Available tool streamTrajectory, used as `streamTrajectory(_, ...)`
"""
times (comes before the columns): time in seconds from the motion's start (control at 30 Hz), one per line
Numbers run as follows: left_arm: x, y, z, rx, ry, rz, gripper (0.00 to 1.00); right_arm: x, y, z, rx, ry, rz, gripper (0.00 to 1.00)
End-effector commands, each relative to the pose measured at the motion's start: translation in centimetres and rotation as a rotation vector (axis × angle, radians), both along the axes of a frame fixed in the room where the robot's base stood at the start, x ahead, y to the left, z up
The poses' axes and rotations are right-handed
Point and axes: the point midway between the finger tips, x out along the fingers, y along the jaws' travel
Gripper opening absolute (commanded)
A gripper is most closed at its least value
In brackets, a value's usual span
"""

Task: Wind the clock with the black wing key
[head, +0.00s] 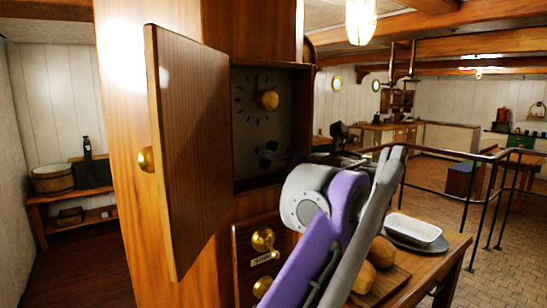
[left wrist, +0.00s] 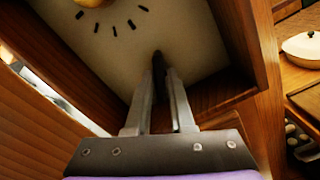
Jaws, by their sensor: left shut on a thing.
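The clock's pale dial (head: 245,115), with dark hour marks and a brass knob (head: 267,100), sits inside a wooden case with its door (head: 190,140) swung open to the left. The black wing key (head: 267,153) shows as a small dark shape at the lower part of the dial. In the left wrist view my left gripper (left wrist: 162,88) is shut on the black key (left wrist: 158,65), whose far end meets the dial. I cannot tell how deep it sits. In the head view my purple and grey arm hides most of this gripper. My right gripper is not in view.
Below the opening is a panel with brass knobs (head: 263,239). A table at right holds a white dish (head: 413,229) and bread rolls (head: 382,252) on a board. A black railing (head: 440,151) stands behind. The case's side wall is close to my gripper.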

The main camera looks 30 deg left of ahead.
Motion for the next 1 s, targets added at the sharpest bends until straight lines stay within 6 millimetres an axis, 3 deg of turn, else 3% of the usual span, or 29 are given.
streamTrajectory(0.17,0.01,-0.01,-0.02,0.036,0.087,0.0,0.0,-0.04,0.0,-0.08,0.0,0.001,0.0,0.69)
streamTrajectory(0.53,0.0,-0.01,-0.04,0.233,0.563,0.0,0.0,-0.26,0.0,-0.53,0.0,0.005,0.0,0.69)
streamTrajectory(0.83,0.0,-0.01,0.01,0.262,0.634,0.0,0.0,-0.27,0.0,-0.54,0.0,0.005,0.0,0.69)
streamTrajectory(0.87,0.0,-0.01,0.01,0.263,0.633,-0.001,0.23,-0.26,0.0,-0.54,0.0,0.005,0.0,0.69)
streamTrajectory(0.97,0.0,-0.01,0.01,0.262,0.633,0.0,0.41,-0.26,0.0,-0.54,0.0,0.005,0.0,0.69)
streamTrajectory(1.0,0.0,-0.01,0.01,0.262,0.632,0.0,0.42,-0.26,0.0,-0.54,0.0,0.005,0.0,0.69)
